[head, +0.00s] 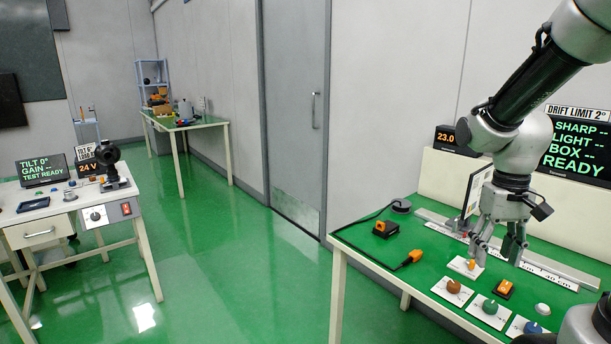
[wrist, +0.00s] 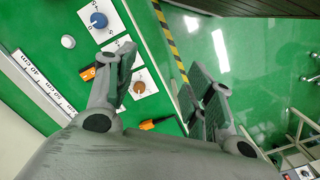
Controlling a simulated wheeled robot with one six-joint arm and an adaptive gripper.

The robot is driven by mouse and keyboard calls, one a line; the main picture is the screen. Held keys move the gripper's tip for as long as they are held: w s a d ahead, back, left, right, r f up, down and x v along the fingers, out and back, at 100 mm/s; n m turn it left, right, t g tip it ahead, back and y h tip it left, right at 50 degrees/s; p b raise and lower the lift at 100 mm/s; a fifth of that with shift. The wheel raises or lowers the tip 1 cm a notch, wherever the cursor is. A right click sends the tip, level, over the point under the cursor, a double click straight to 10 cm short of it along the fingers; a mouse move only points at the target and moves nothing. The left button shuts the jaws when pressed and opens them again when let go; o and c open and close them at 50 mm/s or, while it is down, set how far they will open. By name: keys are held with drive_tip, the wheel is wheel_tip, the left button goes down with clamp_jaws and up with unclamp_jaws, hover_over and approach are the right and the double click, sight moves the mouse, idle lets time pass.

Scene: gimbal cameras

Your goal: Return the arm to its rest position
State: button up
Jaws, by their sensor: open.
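My gripper (head: 497,248) hangs from my arm above the green-topped bench (head: 372,262) at the right of the head view, fingers pointing down. In the wrist view my gripper (wrist: 163,78) has its two fingers spread apart with nothing between them. My arm comes in from the upper right, bent at the elbow. In the head view the fingers overlap part of the white ruled rail (head: 545,274) behind them. I cannot tell the exact height of the fingertips above the bench.
A display screen (head: 578,150) stands behind my arm. The green floor (head: 235,270) left of the bench is clear.

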drive_tip(key=s+a+r+t, duration=0.2)
drive_tip(key=s+r+t, duration=0.2)
drive_tip(key=s+r, duration=0.5)
drive_tip(key=shift+s+a+r+n+t, duration=0.15)
drive_tip(key=shift+s+r+n+t, duration=0.15)
drive_tip(key=shift+s+r+t, duration=0.15)
